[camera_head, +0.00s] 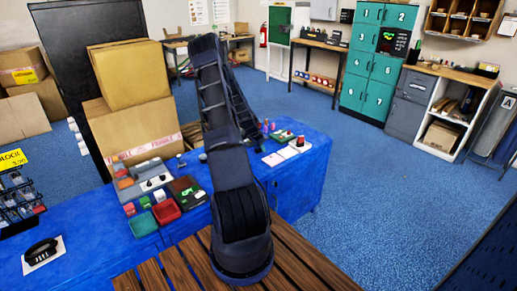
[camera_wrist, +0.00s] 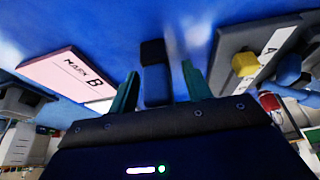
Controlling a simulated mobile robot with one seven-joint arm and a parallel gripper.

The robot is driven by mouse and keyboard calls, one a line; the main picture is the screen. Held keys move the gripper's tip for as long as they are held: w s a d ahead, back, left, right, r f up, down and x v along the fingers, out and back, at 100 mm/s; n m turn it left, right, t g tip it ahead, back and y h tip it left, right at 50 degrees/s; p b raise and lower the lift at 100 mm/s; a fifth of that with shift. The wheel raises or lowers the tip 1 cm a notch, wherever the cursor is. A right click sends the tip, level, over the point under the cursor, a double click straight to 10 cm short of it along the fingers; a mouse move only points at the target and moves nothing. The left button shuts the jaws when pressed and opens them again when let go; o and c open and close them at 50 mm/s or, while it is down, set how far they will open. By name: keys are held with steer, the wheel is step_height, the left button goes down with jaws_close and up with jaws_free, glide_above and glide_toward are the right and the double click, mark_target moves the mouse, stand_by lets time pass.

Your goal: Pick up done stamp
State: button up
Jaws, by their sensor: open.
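In the wrist view my gripper (camera_wrist: 158,84) is open, with its two green fingers apart. A small upright block, blue with a black end (camera_wrist: 153,53), stands between the fingers or just beyond them. It looks like a stamp, but no label on it is readable, so I cannot tell whether it is the done stamp. I cannot tell if a finger touches it. In the head view my gripper's fingers are not clearly visible; the arm reaches over the blue-covered table (camera_head: 312,150).
A pink-white card marked B (camera_wrist: 62,78) lies left of the fingers. A grey tray (camera_wrist: 232,45) with a yellow piece (camera_wrist: 245,64) and other small pieces is close on the right. In the head view, cartons (camera_head: 135,125) and small bins (camera_head: 166,211) stand left of the arm.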

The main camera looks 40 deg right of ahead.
jaws_close()
